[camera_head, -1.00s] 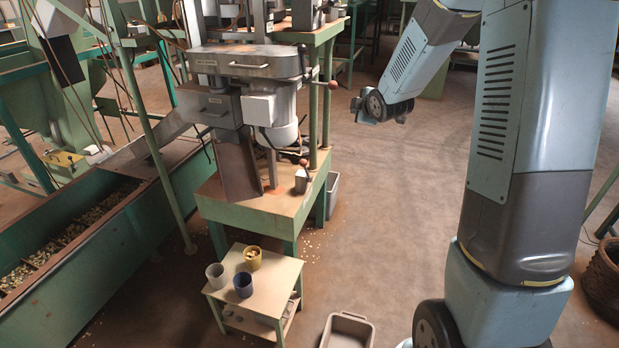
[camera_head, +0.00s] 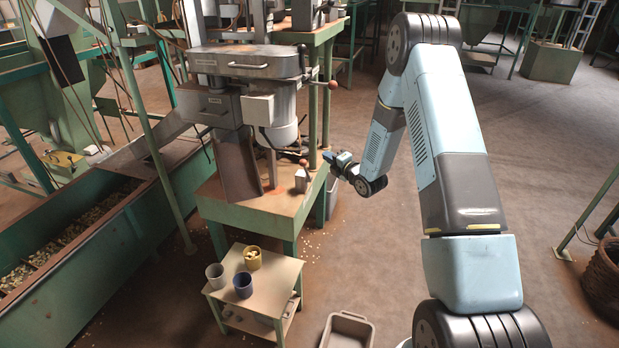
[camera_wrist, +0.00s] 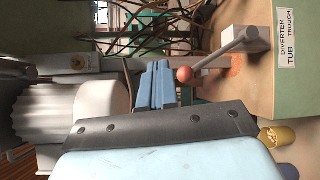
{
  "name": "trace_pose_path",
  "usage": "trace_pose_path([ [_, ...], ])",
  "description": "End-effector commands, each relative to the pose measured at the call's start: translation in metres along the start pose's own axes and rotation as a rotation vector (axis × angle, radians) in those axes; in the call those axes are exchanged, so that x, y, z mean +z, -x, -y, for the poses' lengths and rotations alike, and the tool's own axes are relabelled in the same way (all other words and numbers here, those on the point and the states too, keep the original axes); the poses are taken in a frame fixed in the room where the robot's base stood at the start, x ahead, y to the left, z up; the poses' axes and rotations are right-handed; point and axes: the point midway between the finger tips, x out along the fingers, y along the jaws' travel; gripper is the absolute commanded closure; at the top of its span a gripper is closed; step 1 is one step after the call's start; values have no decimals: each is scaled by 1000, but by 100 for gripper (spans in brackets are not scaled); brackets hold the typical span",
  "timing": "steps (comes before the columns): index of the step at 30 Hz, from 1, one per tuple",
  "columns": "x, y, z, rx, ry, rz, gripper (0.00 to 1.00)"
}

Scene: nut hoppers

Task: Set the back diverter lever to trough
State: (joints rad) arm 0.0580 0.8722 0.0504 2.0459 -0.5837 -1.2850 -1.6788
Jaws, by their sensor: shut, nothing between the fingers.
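A diverter lever (camera_wrist: 226,48) shows in the wrist view: a grey rod from a pale block, ending in an orange-brown ball knob (camera_wrist: 185,75). A sign (camera_wrist: 287,38) beside it reads DIVERTER, TUB, TROUGH. In the head view a small lever block (camera_head: 301,182) with a brown knob stands on the green bench's right end, apparently this lever. My gripper (camera_head: 328,157) is just right of it in the head view. In the wrist view my shut blue fingers (camera_wrist: 160,68) lie just left of the knob; contact cannot be judged. Nothing is held.
The green bench (camera_head: 262,213) carries the grey machine (camera_head: 246,62), which has another red-knobbed handle (camera_head: 332,85). A small table (camera_head: 262,275) with several cups stands in front. A grey tub (camera_head: 347,330) is on the floor. Open floor lies right of the bench.

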Motion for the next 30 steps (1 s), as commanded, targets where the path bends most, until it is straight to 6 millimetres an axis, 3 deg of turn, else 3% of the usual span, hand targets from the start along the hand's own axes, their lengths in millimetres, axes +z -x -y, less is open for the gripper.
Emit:
trace_pose_path([
  [3, -14, 0, 29, 56, 45, -22, 100],
  [18, -71, 29, 123, 313, 203, -23, 100],
  [23, -81, 39, 138, 360, 227, -7, 100],
  [30, -85, 44, 143, 382, 238, 1, 100],
])
